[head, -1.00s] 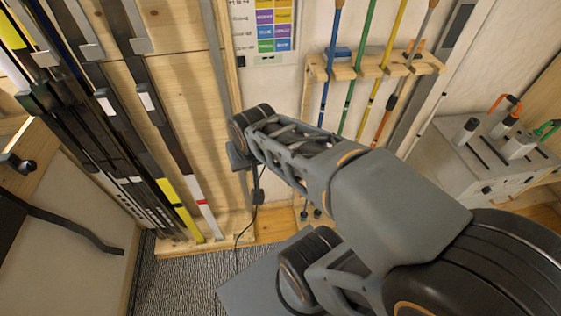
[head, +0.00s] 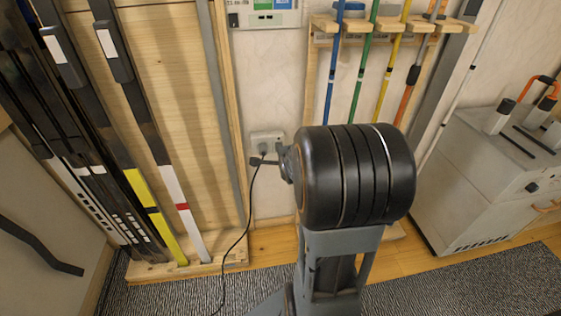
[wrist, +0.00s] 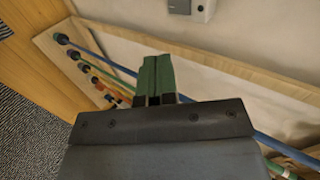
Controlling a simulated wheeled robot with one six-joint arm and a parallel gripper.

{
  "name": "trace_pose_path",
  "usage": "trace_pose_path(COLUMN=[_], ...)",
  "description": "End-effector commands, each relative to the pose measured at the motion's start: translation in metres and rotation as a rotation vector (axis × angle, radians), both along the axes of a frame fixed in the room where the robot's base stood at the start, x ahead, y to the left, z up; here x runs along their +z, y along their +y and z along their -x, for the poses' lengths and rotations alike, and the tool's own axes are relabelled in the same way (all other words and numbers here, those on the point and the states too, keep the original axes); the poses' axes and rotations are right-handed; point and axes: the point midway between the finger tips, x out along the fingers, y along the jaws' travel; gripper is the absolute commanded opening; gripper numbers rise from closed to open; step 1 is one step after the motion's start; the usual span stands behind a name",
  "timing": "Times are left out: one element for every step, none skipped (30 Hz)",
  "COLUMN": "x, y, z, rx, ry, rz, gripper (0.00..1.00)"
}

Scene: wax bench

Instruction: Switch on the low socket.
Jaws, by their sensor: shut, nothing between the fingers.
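The low socket (head: 267,142) is a pale box on the wall, left of my arm in the head view. A black plug (head: 263,160) with a black cable hangs at its lower part. Its switch is too small to make out. In the wrist view, a pale box with a dark grey patch, apparently the socket (wrist: 201,12), is cut off by the top edge. My gripper (wrist: 157,62) is shut and empty, its greenish fingers together and pointing toward the wall below that box, apart from it. In the head view my own wrist hides most of the gripper.
A wooden rack (head: 320,24) holds several coloured poles right of the socket. Skis (head: 160,150) stand in a wooden frame at left. A grey machine (head: 480,170) stands at right. The black cable (head: 246,225) runs down to the ribbed floor mat (head: 170,292).

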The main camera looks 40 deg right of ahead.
Motion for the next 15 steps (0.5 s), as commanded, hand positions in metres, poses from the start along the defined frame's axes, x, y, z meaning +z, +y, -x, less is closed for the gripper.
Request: trace_pose_path(x=[-0.0066,-0.0074,-0.0079,-0.0080,-0.0080,-0.0078,-0.0076,-0.0075,-0.0073,-0.0072,-0.0073,-0.0072,-0.0072,-0.0074,-0.0080], y=[-0.0026,-0.0035,-0.0044,-0.0049,-0.0051,-0.0052,-0.0053,-0.0052,-0.0051,-0.0051,-0.0051,-0.0050,-0.0050,-0.0050,-0.0052], z=[-0.0001,-0.0004,-0.0006,-0.0007,-0.0007,-0.0008,-0.0008,-0.0008,-0.0007,-0.0008,-0.0007,-0.0007,-0.0007,-0.0008,-0.0012], rx=[-0.012,-0.017,-0.022,-0.024,-0.026,-0.028,-0.028,-0.028,-0.028,-0.028,-0.028,-0.028,-0.028,-0.028,-0.028], ry=[-0.010,-0.015,-0.022,-0.025,-0.027,-0.028,-0.029,-0.029,-0.028,-0.028,-0.028,-0.028,-0.028,-0.028,-0.027], rz=[-0.010,-0.016,-0.020,-0.022,-0.025,-0.026,-0.026,-0.026,-0.027,-0.027,-0.026,-0.026,-0.026,-0.026,-0.026], gripper=[0.00,0.00,0.00,0.00,0.00,0.00,0.00,0.00,0.00,0.00,0.00,0.00,0.00,0.00,0.00])
